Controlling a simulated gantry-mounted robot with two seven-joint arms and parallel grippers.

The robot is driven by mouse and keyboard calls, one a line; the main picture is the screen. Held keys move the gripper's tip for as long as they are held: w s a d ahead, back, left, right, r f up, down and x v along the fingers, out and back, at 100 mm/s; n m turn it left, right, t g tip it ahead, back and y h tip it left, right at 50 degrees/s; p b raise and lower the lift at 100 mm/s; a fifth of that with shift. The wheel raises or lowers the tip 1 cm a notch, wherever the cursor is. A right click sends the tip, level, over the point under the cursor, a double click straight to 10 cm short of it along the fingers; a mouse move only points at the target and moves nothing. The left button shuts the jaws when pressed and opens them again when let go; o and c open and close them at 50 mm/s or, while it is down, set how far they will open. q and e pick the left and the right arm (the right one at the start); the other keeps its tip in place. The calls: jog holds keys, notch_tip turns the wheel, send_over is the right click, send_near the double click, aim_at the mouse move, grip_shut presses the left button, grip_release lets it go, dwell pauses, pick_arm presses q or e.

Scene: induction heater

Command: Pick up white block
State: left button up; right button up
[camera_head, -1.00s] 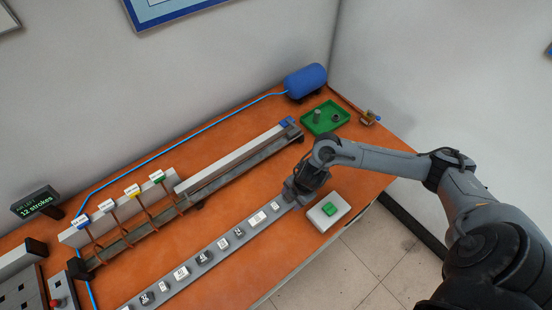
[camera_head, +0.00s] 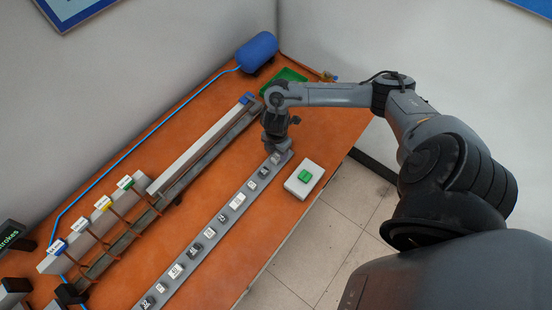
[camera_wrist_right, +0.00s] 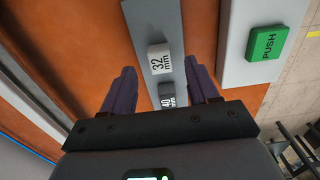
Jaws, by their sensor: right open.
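Several small labelled blocks stand in a row on a long grey strip (camera_head: 222,224) in the head view. In the right wrist view a white-faced block marked "32 mm" (camera_wrist_right: 159,58) stands on the strip, and a darker block marked "40 mm" (camera_wrist_right: 167,95) is just below it. My right gripper (camera_head: 280,147) is over the far end of the strip. In the wrist view its fingers (camera_wrist_right: 160,68) are spread on either side of the strip, with the blocks between them in the picture and nothing gripped. Its height above them is unclear. My left gripper is out of view.
A white box with a green PUSH button (camera_head: 304,176) sits right of the strip, near the table edge. A long rail (camera_head: 205,145) with coils and tags runs on the left. A green tray (camera_head: 287,77) and blue tank (camera_head: 257,48) stand at the back.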

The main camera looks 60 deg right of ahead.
aim_at(276, 158)
jog(key=shift+a+f, duration=0.1)
jog(key=shift+f, duration=1.75)
grip_shut()
jog(key=shift+r, duration=0.25)
